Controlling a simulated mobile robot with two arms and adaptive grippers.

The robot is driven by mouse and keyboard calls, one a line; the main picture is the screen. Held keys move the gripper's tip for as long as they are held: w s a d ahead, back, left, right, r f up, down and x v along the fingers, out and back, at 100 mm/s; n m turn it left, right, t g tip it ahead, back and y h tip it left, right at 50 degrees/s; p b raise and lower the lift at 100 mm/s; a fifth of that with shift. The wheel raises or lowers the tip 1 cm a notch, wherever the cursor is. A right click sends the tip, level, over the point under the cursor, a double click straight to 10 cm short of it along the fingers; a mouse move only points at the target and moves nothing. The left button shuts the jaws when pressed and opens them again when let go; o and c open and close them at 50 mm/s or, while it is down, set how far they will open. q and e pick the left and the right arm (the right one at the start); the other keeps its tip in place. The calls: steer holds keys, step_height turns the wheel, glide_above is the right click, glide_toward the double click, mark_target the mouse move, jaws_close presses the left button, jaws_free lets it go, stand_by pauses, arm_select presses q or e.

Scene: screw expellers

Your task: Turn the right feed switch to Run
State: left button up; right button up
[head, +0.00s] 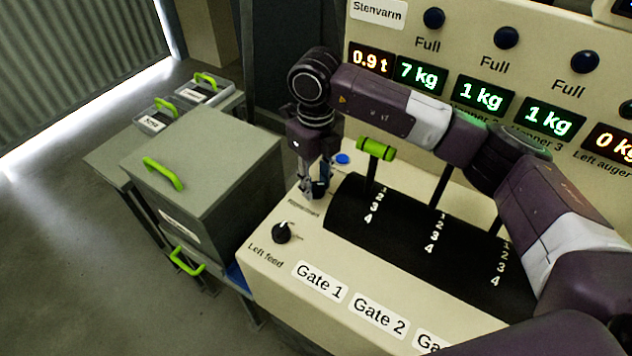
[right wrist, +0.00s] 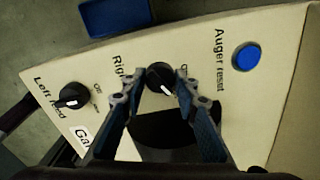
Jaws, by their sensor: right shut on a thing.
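The right feed switch (right wrist: 159,76) is a round black knob with a white pointer mark, on the cream panel (right wrist: 205,45) in the right wrist view. The mark points down and to the right in that picture. My right gripper (right wrist: 156,88) is shut on this knob, one finger on each side. In the head view my right gripper (head: 318,188) reaches down to the panel and hides the knob. The fingers partly cover the switch's labels, so I cannot read its setting. My left gripper is not in view.
The left feed switch (head: 282,232) and the blue auger reset button (head: 342,159) sit near my right gripper. A gate lever with a green handle (head: 375,149) stands close beside my arm. Grey boxes (head: 205,160) with green handles stand left of the panel.

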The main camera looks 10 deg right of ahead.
mark_target(316, 183)
steer(key=shift+w+r, duration=0.1)
steer(key=shift+r, duration=0.05)
steer(key=o, duration=1.1)
steer(key=shift+o, duration=0.2)
step_height(316, 183, up, 12)
